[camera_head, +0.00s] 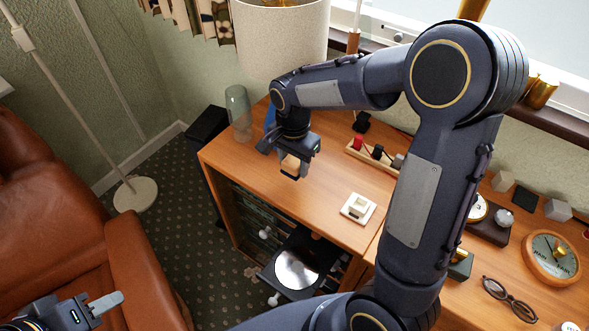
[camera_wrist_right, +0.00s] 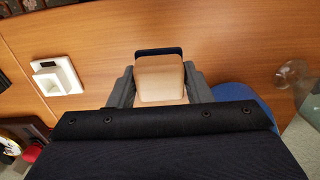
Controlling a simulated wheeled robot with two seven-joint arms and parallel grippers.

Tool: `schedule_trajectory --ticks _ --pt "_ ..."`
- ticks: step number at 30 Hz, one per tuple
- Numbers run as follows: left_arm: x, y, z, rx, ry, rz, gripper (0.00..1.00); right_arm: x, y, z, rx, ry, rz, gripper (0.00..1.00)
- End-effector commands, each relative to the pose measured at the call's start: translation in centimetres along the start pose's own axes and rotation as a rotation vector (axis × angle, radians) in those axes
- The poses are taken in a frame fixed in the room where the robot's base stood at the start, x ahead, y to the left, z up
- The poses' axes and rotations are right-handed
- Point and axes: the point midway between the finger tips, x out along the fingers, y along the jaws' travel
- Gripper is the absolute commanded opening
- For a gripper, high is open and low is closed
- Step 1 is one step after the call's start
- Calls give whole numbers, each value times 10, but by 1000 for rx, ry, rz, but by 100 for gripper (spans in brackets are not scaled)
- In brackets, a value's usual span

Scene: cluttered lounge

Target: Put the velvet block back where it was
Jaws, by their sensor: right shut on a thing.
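My right gripper (camera_head: 291,170) is shut on a tan block with a dark navy end (camera_head: 291,164), which I take to be the velvet block. It holds the block over the left part of the wooden cabinet top. In the right wrist view the block (camera_wrist_right: 160,82) sits between the two fingers, with the dark end at its far side. Whether it touches the wood I cannot tell. My left gripper (camera_head: 98,306) is at the bottom left, by the leather armchair, and its jaw gap is not clear.
A white square dish (camera_head: 358,208) stands on the cabinet top (camera_head: 325,222). A wooden rack (camera_head: 371,162) with small coloured pieces is behind it. A glass vase (camera_head: 238,108) and lamp (camera_head: 282,38) stand at the left back. Glasses (camera_head: 510,299) and a clock (camera_head: 552,257) are at right.

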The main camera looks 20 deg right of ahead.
Motion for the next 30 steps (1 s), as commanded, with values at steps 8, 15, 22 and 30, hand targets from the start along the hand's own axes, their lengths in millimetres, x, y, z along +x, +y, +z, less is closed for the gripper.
schedule_trajectory --ticks 8,15,22,30 --pt "1 0 0 0 0 0 36 18 -7 -13 1 0 1 20" --pt "4 -2 2 0 0 0 36 50 -8 -15 0 -1 2 20" --pt "4 -2 2 0 0 0 36 51 -9 -15 0 0 -1 20" --pt "6 -3 3 0 0 0 36 54 -8 -15 0 0 -1 59"
